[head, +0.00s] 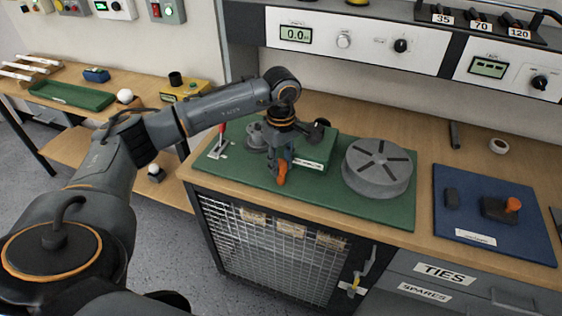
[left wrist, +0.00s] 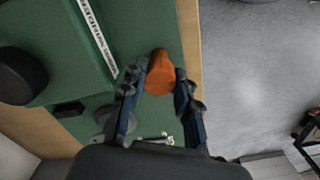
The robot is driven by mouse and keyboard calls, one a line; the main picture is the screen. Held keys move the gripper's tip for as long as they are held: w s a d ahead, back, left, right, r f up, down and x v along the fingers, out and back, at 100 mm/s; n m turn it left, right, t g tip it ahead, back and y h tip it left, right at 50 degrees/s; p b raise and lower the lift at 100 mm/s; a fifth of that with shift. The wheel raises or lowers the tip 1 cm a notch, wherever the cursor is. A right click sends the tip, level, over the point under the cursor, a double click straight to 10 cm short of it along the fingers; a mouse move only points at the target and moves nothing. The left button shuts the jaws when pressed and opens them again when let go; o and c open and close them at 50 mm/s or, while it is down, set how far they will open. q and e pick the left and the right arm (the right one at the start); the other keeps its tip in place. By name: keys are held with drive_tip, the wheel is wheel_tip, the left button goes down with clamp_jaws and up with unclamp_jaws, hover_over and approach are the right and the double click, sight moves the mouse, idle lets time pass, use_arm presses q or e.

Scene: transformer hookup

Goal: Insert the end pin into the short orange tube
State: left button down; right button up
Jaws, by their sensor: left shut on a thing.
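My left gripper (head: 283,163) is above the front edge of the green mat and points down. It is shut on an orange piece (head: 282,179). In the left wrist view this orange piece (left wrist: 159,75) is a short, slightly tapered cylinder between the two blue fingers. I cannot tell whether it is the end pin or a tube. Another short orange cylinder (head: 513,204) stands tilted on a dark block (head: 497,211) on the blue mat at the right; I cannot see whether it is hollow. My right gripper is not in view.
The green mat (head: 398,212) carries a round grey slotted drum (head: 379,167), a green labelled box (head: 318,157) and a grey round part beside my gripper. A dark small block (head: 452,197) lies on the blue mat (head: 444,232). A white tape ring (head: 498,146) lies behind. The bench between the mats is clear.

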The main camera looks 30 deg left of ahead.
use_arm(q)
drive_tip(key=shift+f, duration=0.2)
drive_tip(key=c, duration=0.9)
unclamp_jaws()
drive_tip(key=shift+r, duration=0.1)
drive_tip(key=shift+r+p, duration=1.45)
drive_tip(key=shift+r, duration=1)
